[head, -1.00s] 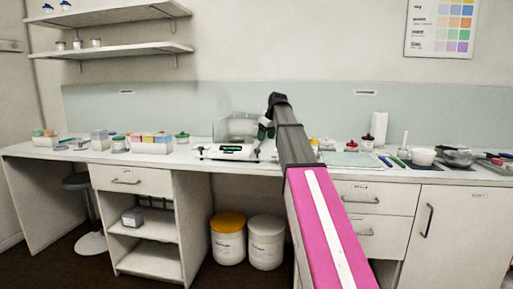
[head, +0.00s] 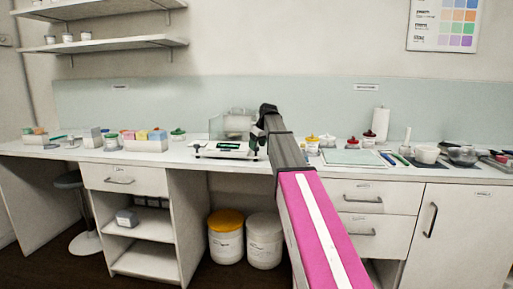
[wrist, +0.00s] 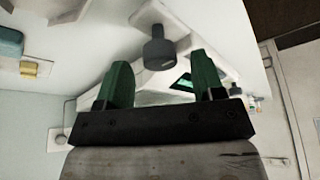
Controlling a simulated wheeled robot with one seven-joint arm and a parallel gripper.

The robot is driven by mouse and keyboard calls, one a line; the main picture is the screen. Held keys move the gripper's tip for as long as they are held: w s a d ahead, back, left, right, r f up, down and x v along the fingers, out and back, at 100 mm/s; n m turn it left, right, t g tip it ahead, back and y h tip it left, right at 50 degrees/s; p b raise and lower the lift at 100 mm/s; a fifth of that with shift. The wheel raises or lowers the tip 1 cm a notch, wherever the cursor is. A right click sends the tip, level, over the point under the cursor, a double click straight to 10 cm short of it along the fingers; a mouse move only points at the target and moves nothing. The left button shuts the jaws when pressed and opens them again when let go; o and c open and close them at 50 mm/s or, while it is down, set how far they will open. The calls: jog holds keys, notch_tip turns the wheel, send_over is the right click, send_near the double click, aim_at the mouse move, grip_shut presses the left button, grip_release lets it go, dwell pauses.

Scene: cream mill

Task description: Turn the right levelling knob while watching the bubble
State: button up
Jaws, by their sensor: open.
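The white balance (head: 222,150) with a green display and a clear draft shield stands on the bench left of my arm. My gripper (head: 257,136) is small and partly hidden by my arm beside the balance's right side. In the wrist view, my gripper (wrist: 160,62) has its two green fingers apart. A dark grey levelling knob (wrist: 160,46) shows beyond and between the fingertips, with no clear contact. The white balance body and its green display (wrist: 185,83) lie behind the fingers. I cannot make out the bubble.
Sample boxes and jars (head: 143,140) stand on the bench to the left. Lidded jars (head: 312,144), a pale mat (head: 349,157) and a paper roll (head: 380,124) stand to the right. Drawers and two tubs (head: 226,240) are below.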

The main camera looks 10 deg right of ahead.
jog(key=shift+x, duration=0.75)
jog(key=c, duration=0.9)
jog(key=shift+s+m, duration=0.1)
jog(key=shift+m, duration=0.3)
jog(key=m+h, duration=0.1)
jog(key=m, duration=0.1)
jog(key=m+t+h, duration=0.1)
jog(key=m, duration=0.1)
jog(key=shift+a+m, duration=0.1)
jog(key=shift+m, duration=0.2)
jog(key=m+h, duration=0.1)
jog(key=m, duration=0.4)
jog(key=shift+h, duration=0.4)
